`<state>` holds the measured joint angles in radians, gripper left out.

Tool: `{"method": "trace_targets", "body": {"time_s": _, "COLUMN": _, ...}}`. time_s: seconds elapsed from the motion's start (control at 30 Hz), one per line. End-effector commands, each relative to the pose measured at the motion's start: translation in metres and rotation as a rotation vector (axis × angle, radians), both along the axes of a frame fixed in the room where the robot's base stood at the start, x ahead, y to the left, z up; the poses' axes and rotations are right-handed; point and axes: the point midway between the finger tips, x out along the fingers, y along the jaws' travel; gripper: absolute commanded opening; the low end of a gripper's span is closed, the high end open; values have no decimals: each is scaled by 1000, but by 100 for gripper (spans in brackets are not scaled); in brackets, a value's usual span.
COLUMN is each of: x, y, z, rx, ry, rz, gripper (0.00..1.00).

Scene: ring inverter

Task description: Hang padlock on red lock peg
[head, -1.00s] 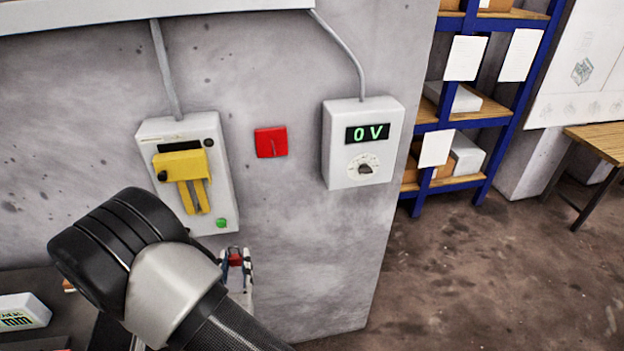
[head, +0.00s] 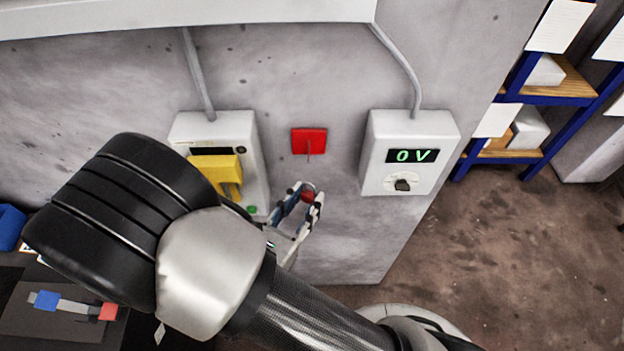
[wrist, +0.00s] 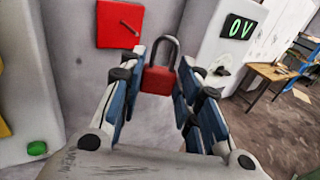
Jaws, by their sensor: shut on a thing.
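The red padlock (wrist: 158,80) with a grey shackle is held between the fingers of my gripper (wrist: 164,92), shackle pointing up. In the head view my gripper (head: 306,203) is shut on the padlock (head: 308,196), just below the red plate on the wall. The red lock peg (head: 309,141) is a red square plate with a thin pin sticking out. In the wrist view the red plate (wrist: 118,24) is at the upper left, above and left of the padlock. The padlock and the pin look apart.
A grey box with a yellow handle (head: 214,172) is left of the peg. A meter box (head: 410,155) reading 0 V with a dial is to the right. A bench with coloured items (head: 65,303) is at lower left. Bare wall surrounds the peg.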

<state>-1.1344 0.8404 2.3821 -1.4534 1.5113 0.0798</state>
Motion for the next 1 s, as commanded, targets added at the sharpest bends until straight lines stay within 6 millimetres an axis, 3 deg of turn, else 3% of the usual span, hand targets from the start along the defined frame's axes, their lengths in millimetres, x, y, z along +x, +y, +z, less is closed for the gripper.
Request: {"method": "trace_targets", "body": {"time_s": 1.0, "x": 56, "y": -2, "z": -6, "rx": 2, "ry": -1, "rz": -1, "gripper": 5}}
